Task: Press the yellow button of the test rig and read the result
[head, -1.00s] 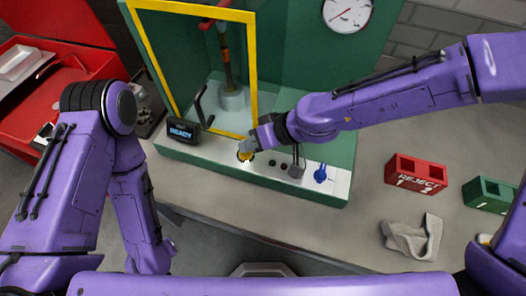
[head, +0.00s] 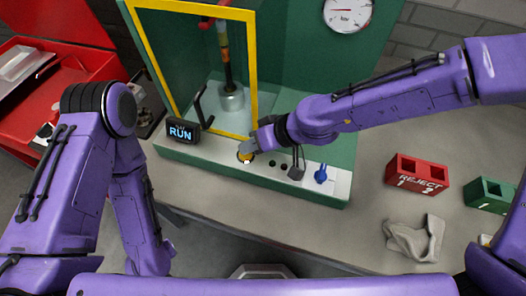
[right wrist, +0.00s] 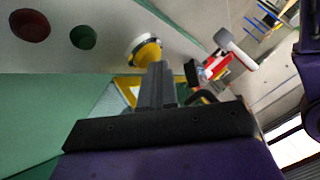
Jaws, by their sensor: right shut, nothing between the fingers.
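The test rig is a green cabinet (head: 296,60) with a yellow-framed guard (head: 252,70) and a pale front panel (head: 215,147). Its small display (head: 183,131) reads "RUN". The yellow button (head: 245,158) sits on the panel, partly covered by my right gripper (head: 251,147). In the right wrist view the shut, empty fingers (right wrist: 157,72) overlap the edge of the yellow button (right wrist: 147,52); I cannot tell whether they touch it. A round gauge (head: 348,12) is at the top, its reading too small to be sure. My left arm is at the left, its gripper out of view.
A blue knob (head: 320,174) and a grey hanging part (head: 296,172) are right of the button. A red REJECT box (head: 417,175), a green box (head: 489,194) and a grey cloth (head: 414,238) lie on the bench at right. A red toolbox (head: 75,92) stands at left.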

